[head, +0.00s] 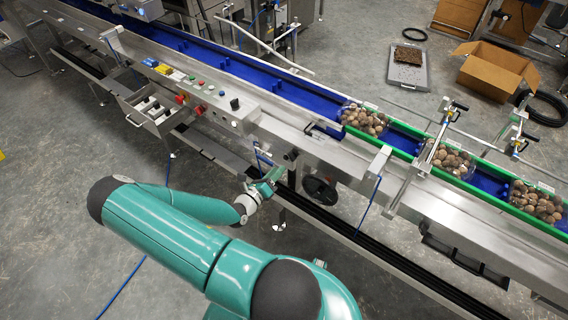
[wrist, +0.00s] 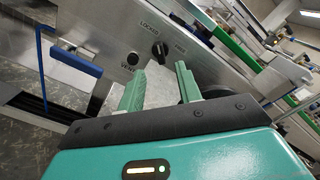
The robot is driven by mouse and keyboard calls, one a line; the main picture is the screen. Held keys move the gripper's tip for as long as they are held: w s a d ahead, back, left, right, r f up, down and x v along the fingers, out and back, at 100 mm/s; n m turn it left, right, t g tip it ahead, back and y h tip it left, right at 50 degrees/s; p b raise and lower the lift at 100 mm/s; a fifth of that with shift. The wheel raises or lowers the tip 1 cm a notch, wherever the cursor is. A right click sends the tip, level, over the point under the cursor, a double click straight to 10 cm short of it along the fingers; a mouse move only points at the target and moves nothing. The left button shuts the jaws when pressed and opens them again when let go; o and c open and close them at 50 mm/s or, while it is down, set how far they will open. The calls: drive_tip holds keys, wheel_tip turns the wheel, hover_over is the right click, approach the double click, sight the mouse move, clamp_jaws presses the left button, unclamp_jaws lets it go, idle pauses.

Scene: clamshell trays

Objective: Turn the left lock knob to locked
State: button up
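The black lock knob (wrist: 160,50) is on the steel machine side in the wrist view, with "LOCKED" printed at its upper left and "FREE" at its right. Its exact pointer direction is too small to tell. My gripper (wrist: 158,72) is open and empty, its two green fingers apart and pointing toward the panel just below the knob, not visibly touching it. In the head view my gripper (head: 272,176) is close to the machine's near side, beside a small black knob (head: 291,155).
A smaller black knob (wrist: 132,59) sits left of the lock knob above a "VENT" label. A black handwheel (head: 319,190) is right of my gripper. Filled clamshell trays (head: 365,121) stand on the blue conveyor.

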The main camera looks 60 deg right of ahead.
drive_tip(key=a, duration=0.5)
drive_tip(key=shift+w+a, duration=0.35)
drive_tip(key=shift+w, duration=0.05)
drive_tip(key=w+a+r+m+g+y, duration=0.1)
drive_tip(key=w+a+r+m+y, duration=0.3)
drive_tip(key=a+r+m, duration=0.55)
drive_tip(key=w+a+r+m+y, duration=0.2)
drive_tip(key=a+r+m+y, duration=0.55)
drive_tip(key=r+m, duration=0.2)
drive_tip(key=s+a+r+m+t+y, duration=0.2)
drive_tip(key=a+r+m+t+y, duration=0.1)
drive_tip(key=a+r, duration=0.6)
drive_tip(key=s+a+r+m+t+y, duration=0.2)
drive_tip(key=a+r+t, duration=0.4)
drive_tip(key=a+r, duration=0.3)
wheel_tip(320, 180, up, 4)
drive_tip(key=shift+s+a+r+m+y, duration=0.1)
drive_tip(key=shift+s+a+m+y, duration=0.2)
drive_tip(key=shift+m+y, duration=0.4)
